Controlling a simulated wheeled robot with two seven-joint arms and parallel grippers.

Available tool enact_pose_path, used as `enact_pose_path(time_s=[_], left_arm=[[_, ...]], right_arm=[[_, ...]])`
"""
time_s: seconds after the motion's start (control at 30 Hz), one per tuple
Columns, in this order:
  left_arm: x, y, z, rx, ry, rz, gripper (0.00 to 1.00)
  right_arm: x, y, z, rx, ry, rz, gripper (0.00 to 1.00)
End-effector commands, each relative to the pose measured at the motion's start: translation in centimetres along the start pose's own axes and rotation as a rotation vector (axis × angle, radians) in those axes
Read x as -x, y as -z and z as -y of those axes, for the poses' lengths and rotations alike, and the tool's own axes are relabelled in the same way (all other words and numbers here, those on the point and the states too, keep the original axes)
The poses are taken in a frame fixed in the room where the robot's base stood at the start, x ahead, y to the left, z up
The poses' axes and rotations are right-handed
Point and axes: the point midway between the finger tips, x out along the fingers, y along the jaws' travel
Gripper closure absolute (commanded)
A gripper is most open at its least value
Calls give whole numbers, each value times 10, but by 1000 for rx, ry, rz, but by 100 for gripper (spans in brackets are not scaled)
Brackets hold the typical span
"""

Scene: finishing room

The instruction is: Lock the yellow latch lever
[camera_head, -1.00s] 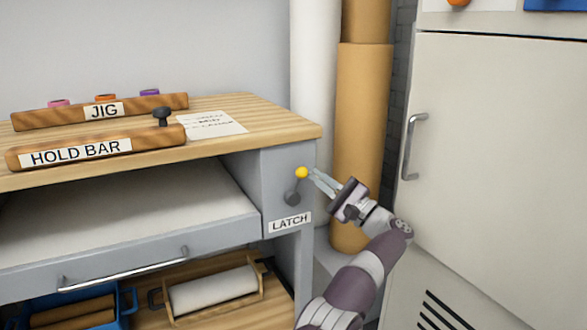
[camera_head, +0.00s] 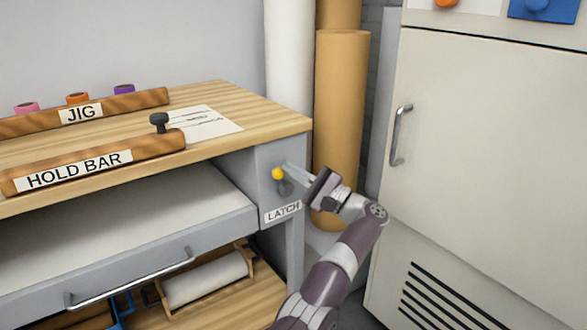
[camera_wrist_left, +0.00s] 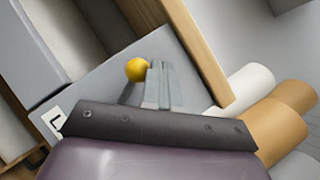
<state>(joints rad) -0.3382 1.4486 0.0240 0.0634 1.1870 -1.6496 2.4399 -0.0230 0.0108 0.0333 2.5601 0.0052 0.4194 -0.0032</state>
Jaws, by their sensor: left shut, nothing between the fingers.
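The latch lever's yellow ball knob (camera_head: 278,173) sits on the grey front post of the bench, above the LATCH label (camera_head: 283,212). Its dark pivot shows just below and right of the knob, so the lever points up and a little left. My left gripper (camera_head: 289,171) is shut and empty, its fingertips at the knob's right side. In the left wrist view the yellow knob (camera_wrist_left: 137,69) is just left of the closed fingers (camera_wrist_left: 158,80); they look in contact or nearly so. My right gripper is not in view.
The wooden bench top (camera_head: 220,97) holds a HOLD BAR (camera_head: 95,165) and a JIG bar (camera_head: 90,112). A drawer with a long handle (camera_head: 130,280) is below. Tan rolls (camera_head: 340,120) stand behind my gripper, and a pale cabinet (camera_head: 490,160) is at right.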

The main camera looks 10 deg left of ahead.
Motion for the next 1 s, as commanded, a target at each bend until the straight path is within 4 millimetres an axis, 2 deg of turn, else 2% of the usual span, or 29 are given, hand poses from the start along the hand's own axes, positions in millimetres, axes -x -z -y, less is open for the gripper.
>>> enact_pose_path(time_s=[0.3, 0.83, 1.0], left_arm=[[0, -1, -3, 65, -44, -1, 100], [0, -1, -4, 77, -52, 0, 100], [-2, -2, -5, 78, -53, 1, 100]], right_arm=[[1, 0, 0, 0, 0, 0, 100], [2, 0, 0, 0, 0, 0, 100], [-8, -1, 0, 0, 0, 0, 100]])
